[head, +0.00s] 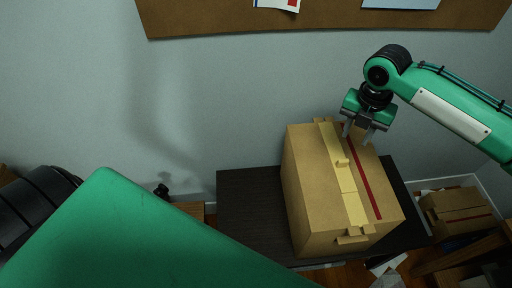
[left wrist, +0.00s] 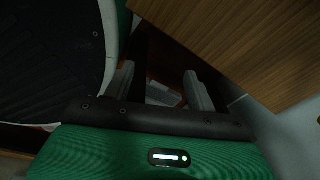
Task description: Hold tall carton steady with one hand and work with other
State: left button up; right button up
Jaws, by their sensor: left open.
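The tall carton (head: 318,190) is a brown box standing on a dark table. A raised pale yellow strip (head: 345,180) with tabs and a thin red stripe run along its top. My right gripper (head: 358,132) points down at the far end of the carton's top. Its two fingers are apart; whether they touch the cardboard is hard to tell. My left gripper (left wrist: 158,88) shows in the left wrist view with its fingers apart and nothing between them. In the head view it is hidden, and my green left arm covers the lower left.
The dark table top (head: 248,205) is bare left of the carton. Another carton (head: 460,215) sits low at the right, near scattered papers. A cork board (head: 215,18) hangs on the wall behind. A wooden panel (left wrist: 245,45) is close to my left gripper.

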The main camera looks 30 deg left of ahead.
pick_arm(q)
jog(key=w+a+r+m+t+h, duration=0.1)
jog(key=w+r+m+h, duration=0.1)
jog(key=w+r+m, duration=0.65)
jog(key=w+a+r+m+t+h, duration=0.15)
jog(key=r+m, duration=0.45)
jog(key=r, duration=0.7)
jog(key=w+a+r+m+t+h, duration=0.15)
jog(key=w+r+m, duration=0.25)
jog(key=r+m, duration=0.5)
jog(key=m+g+h, duration=0.2)
jog(key=g+h, duration=0.4)
jog(key=h, duration=0.3)
send_near(299, 183)
jog(key=shift+n, duration=0.25)
jog(key=x, duration=0.7)
jog(key=shift+s+d+r, duration=0.1)
jog(key=shift+d, duration=0.3)
